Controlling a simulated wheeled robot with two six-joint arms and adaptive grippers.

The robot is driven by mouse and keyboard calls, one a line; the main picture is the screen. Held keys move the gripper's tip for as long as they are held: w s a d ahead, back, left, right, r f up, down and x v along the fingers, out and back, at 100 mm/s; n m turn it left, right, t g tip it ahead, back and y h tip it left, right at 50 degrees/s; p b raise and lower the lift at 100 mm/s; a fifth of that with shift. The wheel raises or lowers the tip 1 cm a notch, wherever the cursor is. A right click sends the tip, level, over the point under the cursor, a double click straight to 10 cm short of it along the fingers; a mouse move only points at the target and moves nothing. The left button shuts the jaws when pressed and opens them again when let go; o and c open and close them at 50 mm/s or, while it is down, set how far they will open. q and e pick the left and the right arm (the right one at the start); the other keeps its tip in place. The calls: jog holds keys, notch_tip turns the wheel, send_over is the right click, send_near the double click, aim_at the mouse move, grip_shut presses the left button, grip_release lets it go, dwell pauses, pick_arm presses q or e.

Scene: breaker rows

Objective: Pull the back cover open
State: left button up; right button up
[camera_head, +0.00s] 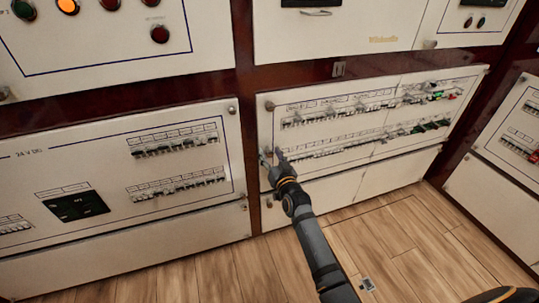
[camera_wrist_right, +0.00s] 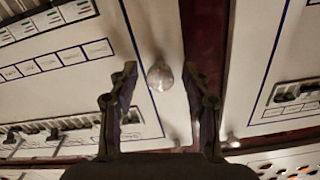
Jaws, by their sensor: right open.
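The central breaker panel (camera_head: 330,174), a white cover with rows of breakers, stands tilted in a dark red frame. A round knob (camera_head: 270,105) sits at its upper left corner. My right gripper (camera_head: 272,157) is open in front of the panel's left edge, below that knob. In the right wrist view, a round metal knob (camera_wrist_right: 160,77) on a white panel shows between the open fingers, ahead of them and apparently untouched. I cannot tell which panel that knob belongs to. No panel is labelled as the back cover. My left gripper is out of view.
A left panel (camera_head: 70,165) with breakers and a black display stands beside it. Upper panels (camera_head: 340,35) and a right panel (camera_head: 500,215) surround it. A dark red frame strip (camera_head: 247,150) separates the panels. The wooden floor (camera_head: 400,250) in front is largely clear.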

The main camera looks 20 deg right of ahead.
jog(key=shift+w, duration=0.5)
grip_shut()
